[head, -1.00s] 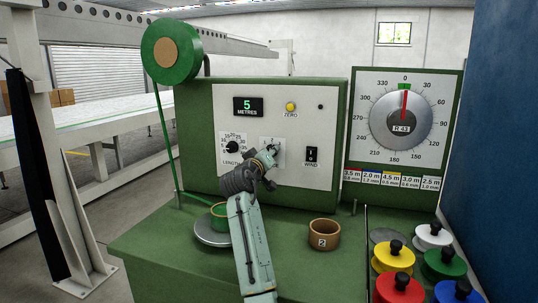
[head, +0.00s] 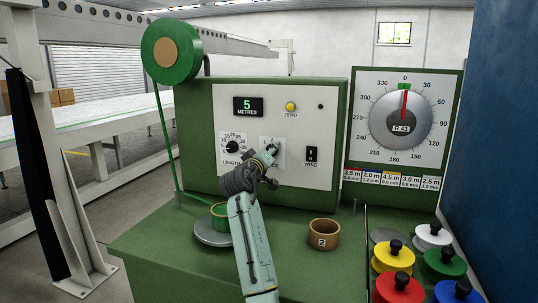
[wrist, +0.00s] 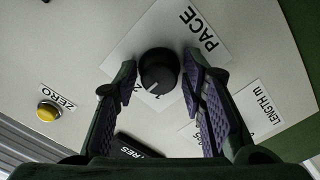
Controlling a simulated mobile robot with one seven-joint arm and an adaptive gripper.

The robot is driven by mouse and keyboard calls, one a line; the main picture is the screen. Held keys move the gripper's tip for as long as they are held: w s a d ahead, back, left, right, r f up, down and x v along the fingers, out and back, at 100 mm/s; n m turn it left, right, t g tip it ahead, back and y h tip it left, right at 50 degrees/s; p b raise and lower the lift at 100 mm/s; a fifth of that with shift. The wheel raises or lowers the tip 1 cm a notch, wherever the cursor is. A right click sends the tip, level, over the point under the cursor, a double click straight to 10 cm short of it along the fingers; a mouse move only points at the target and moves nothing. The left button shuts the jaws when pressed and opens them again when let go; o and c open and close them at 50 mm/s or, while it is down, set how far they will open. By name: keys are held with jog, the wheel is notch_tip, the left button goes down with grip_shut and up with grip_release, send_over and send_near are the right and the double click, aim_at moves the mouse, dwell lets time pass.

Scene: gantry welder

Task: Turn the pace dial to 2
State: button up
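The pace dial (wrist: 158,71) is a round black knob with a white pointer line. It stands on a white label plate (wrist: 200,48) marked PACE in the wrist view. The pointer faces the lower left in that view, near the printed numbers, which the finger partly covers. My gripper (wrist: 160,72) is open, with one finger on each side of the dial and narrow gaps between. In the head view, my gripper (head: 272,152) is at the panel and largely hides the dial.
The length dial (head: 232,147) is left of my gripper and the wind switch (head: 311,155) is to its right. The yellow zero button (head: 290,107) and metres display (head: 248,107) are above. A green spool (head: 219,211) and a brown cup (head: 324,234) stand below.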

jog(key=shift+o, duration=1)
jog(key=v, duration=1.2)
